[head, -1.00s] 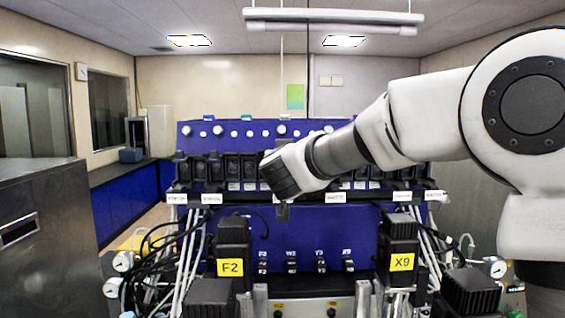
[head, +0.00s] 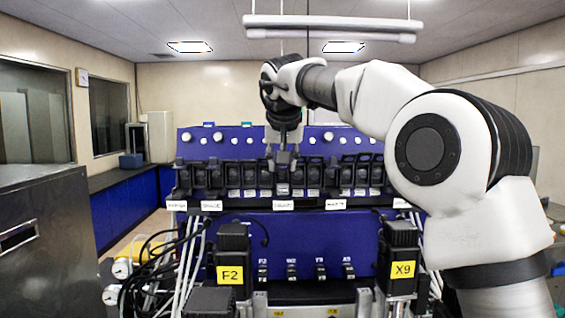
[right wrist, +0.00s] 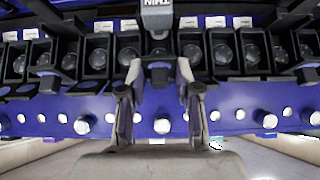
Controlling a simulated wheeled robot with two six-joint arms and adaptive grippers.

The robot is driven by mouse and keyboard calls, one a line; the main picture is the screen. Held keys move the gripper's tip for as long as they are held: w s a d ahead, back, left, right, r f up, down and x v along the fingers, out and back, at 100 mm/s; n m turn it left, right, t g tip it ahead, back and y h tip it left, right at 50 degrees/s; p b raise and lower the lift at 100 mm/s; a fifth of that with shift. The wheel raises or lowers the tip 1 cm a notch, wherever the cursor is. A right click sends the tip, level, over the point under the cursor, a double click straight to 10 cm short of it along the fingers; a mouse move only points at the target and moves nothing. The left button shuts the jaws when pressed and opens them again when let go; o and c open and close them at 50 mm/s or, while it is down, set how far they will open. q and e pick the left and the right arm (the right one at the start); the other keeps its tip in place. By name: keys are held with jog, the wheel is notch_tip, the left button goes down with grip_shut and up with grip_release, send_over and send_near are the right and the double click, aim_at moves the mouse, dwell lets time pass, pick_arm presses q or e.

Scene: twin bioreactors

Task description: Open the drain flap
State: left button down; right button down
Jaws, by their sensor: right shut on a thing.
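My right gripper (head: 283,157) comes down from above onto the middle of the row of dark housings on the blue equipment panel. In the right wrist view its two fingers (right wrist: 157,72) close around a dark flap-like part (right wrist: 158,55) in the middle of that row. The grip is shut on this part, whose shape is mostly hidden by the fingers. A grey block with upside-down lettering (right wrist: 157,14) sits just beyond it. I cannot tell for sure that the gripped part is the drain flap, nor how far it is open. My left gripper is not in view.
Similar round-windowed housings (right wrist: 222,52) stand close on both sides. The blue panel (head: 310,225) has small switches below. Dark motor blocks labelled F2 (head: 232,250) and X9 (head: 402,245), with cables and tubes, stand in front. A metal cabinet (head: 45,240) stands at left.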

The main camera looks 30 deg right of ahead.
jog(key=shift+f+g+y, duration=0.25)
jog(key=shift+g+y, duration=0.05)
jog(key=shift+g, duration=0.2)
jog(key=c, duration=1.1)
grip_release()
jog(key=shift+w, duration=0.1)
jog(key=shift+r, duration=0.1)
jog(key=v, duration=1.1)
jog(key=shift+a+r, duration=0.1)
jog(key=shift+r, duration=0.2)
jog(key=shift+s, duration=0.3)
